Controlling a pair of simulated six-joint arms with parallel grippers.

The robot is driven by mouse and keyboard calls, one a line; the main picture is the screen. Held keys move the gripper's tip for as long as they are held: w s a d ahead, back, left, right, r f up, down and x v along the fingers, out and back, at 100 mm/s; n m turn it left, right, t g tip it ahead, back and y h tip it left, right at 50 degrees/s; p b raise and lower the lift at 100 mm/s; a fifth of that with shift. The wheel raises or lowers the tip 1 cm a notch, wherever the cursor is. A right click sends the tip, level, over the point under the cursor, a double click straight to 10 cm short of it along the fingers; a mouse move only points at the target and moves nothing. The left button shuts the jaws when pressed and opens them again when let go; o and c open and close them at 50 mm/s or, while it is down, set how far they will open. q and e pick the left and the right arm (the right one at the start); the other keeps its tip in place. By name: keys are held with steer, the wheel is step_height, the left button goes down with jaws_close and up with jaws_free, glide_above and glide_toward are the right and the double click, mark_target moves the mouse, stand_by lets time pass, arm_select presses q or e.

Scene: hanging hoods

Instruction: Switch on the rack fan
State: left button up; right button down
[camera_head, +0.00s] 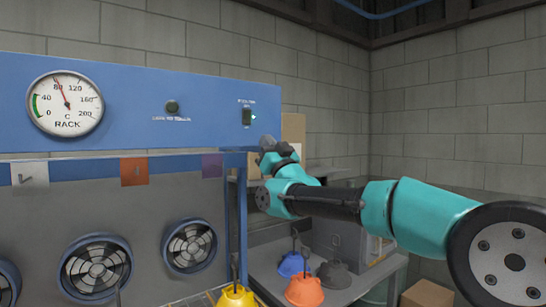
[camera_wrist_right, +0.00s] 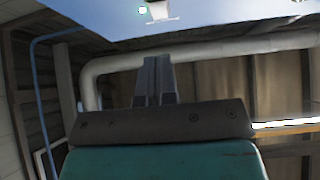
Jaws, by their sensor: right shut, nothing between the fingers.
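My right gripper (camera_head: 268,146) is just below and right of the switch in the head view. In the right wrist view, its fingers (camera_wrist_right: 156,62) are shut and empty, pointing toward the panel; contact cannot be told. My left gripper is out of view.
A rack gauge (camera_head: 65,104) reads around 80. A dark round knob (camera_head: 172,107) sits mid-panel. Several round fans (camera_head: 190,246) sit in the grey front below. Coloured hoods, including an orange one (camera_head: 304,291), stand or hang at the lower right by a grey table (camera_head: 378,272).

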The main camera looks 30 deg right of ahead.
steer(key=shift+w+f+v, duration=0.15)
steer(key=shift+v, duration=0.85)
steer(key=shift+w+f+v, duration=0.1)
steer(key=shift+f+v, duration=0.05)
steer(key=shift+v, duration=0.85)
